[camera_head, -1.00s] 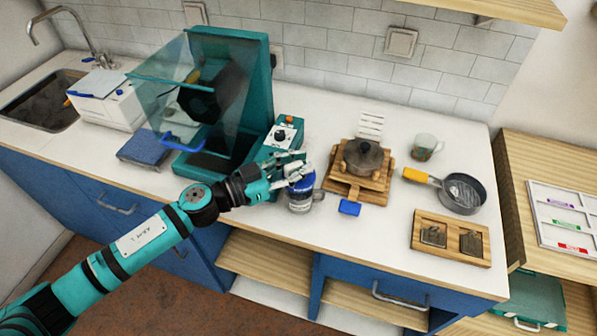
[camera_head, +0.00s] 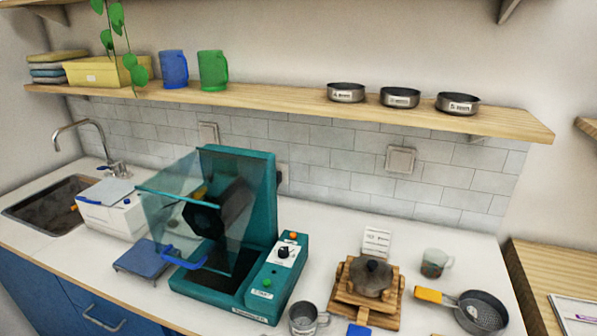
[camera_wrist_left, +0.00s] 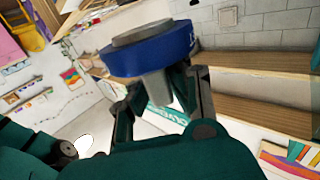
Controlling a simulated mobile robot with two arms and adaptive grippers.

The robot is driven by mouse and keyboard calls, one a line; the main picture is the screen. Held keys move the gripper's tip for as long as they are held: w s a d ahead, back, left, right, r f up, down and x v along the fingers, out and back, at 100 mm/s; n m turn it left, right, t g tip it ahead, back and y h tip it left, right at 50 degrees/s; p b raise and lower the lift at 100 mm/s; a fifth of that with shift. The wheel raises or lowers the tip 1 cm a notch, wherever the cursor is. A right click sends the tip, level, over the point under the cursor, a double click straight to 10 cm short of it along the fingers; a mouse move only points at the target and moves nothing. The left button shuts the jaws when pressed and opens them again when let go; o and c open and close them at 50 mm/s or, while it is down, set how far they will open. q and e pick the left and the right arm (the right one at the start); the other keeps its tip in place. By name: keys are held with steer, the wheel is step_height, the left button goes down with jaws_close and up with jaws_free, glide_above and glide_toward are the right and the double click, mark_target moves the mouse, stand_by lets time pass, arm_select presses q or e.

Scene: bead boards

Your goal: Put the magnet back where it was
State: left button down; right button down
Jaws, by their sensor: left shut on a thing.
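My left gripper (camera_wrist_left: 163,92) shows only in the left wrist view. It is shut on a blue round piece (camera_wrist_left: 150,52) with a grey disc on top and a grey stem below. I cannot tell for sure that this is the magnet. In the head view, a grey metal cup (camera_head: 305,320) stands at the bottom edge, in front of the teal machine (camera_head: 262,215). A blue block (camera_head: 358,330) beside it is cut off by the frame edge. My right gripper is not in view.
A wooden stand with a dark lidded pot (camera_head: 371,278) is right of the machine. Farther right are a glass mug (camera_head: 436,263) and a pan (camera_head: 482,312). A wall shelf (camera_head: 290,115) holds mugs, a yellow box and several small dishes. A blue scale (camera_head: 147,258) sits left.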

arm_select(q)
steer(key=shift+w+r+n+t+y, duration=0.3)
steer(key=shift+w+t, duration=0.05)
steer(key=shift+t, duration=0.05)
steer(key=w+a+n+t+y, duration=0.3)
steer(key=a+n+t+y, duration=0.1)
steer(key=a+n+y, duration=0.3)
steer(key=w+a+n+t+y, duration=0.3)
steer(key=a+n+t+y, duration=0.15)
steer(key=a+y, duration=0.3)
steer(key=s+f, duration=0.3)
steer(key=s, duration=0.4)
steer(key=shift+s+f+y, duration=0.2)
steer(key=shift+f+y, duration=0.15)
steer(key=shift+d, duration=0.15)
steer(key=shift+f, duration=0.1)
